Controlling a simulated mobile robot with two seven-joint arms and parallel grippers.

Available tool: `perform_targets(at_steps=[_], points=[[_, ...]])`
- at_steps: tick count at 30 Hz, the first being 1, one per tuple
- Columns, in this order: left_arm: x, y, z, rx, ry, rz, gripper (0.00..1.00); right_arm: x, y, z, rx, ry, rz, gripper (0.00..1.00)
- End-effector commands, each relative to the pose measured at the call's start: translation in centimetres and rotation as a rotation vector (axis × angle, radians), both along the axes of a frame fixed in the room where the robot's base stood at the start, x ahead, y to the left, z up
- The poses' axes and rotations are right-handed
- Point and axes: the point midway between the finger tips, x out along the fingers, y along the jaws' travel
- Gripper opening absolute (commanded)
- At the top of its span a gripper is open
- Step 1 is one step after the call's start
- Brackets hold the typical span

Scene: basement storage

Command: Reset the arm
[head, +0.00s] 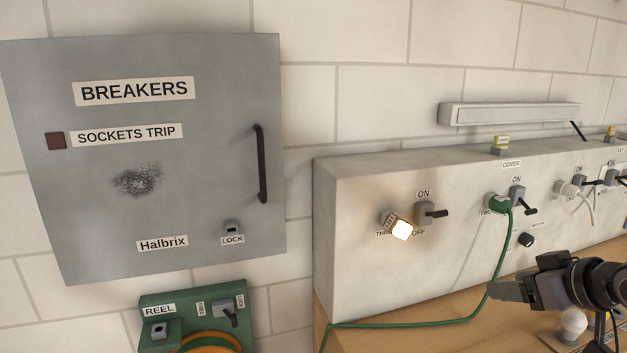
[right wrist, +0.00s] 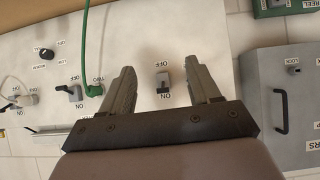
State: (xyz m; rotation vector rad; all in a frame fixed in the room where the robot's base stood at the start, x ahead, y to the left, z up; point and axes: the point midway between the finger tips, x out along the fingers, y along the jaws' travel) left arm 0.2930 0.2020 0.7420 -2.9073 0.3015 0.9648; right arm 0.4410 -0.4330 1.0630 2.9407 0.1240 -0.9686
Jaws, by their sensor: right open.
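My right gripper (head: 500,291) is at the lower right of the head view, in front of the pale socket panel (head: 365,265). Its jaws are open and empty. In the right wrist view the two fingers (right wrist: 160,78) stand apart, with a grey switch (right wrist: 163,84) on the panel showing between them. The fingers look clear of the panel, though the exact gap is hard to tell. The same switch appears to be the one beside the glowing cube-shaped plug (head: 401,229) in the head view. My left gripper is in neither view.
A grey breaker cabinet (head: 205,200) with a black handle (head: 262,165) hangs shut at left. A green cable (head: 488,290) runs from a green plug (head: 500,204) down across the wooden bench. A green reel box (head: 157,302) is below the cabinet. More switches and plugs line the panel rightward.

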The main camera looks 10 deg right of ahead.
Motion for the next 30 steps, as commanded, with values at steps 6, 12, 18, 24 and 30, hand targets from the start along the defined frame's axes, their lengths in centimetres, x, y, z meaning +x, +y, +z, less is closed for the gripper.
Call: perform_targets(at_steps=[6,12,18,24,30], points=[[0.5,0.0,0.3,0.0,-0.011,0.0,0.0,-5.0,6.1,-12.6,-0.051,0.245,0.031,0.62],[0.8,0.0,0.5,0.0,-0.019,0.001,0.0,-12.4,13.1,-20.1,-0.086,0.44,0.065,0.62],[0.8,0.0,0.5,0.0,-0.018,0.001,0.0,-18.4,18.3,-22.5,-0.091,0.562,0.069,0.62],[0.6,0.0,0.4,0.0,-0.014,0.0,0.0,-19.7,20.5,-23.9,-0.088,0.557,0.065,0.62],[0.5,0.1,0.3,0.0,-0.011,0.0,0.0,-17.2,21.2,-26.5,-0.065,0.417,0.082,0.62]])
